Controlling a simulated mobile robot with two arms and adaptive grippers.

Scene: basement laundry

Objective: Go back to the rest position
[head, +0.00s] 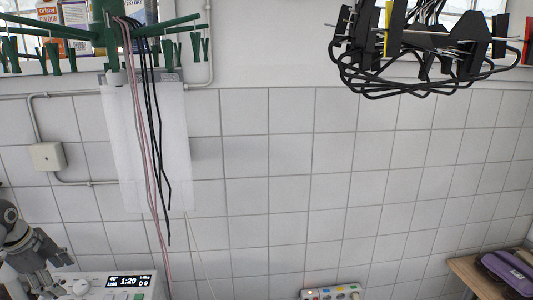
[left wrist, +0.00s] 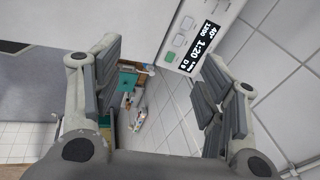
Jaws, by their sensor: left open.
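My left gripper (head: 50,268) shows at the lower left of the head view, in front of the white tiled wall and at the left end of a white machine panel. In the left wrist view its two grey padded fingers (left wrist: 162,95) stand wide apart with nothing between them. The machine's control panel (head: 98,284) has a dial and a lit display (head: 129,282) reading 1:20. The panel also shows tilted in the left wrist view (left wrist: 184,30), beyond the fingers. My right gripper is in neither view.
A green peg hanger (head: 75,33) with dangling cords hangs at the upper left. A black peg hanger (head: 425,45) hangs at the upper right. A wooden shelf (head: 468,273) at the lower right bears a purple case (head: 506,272). The wall's middle is clear.

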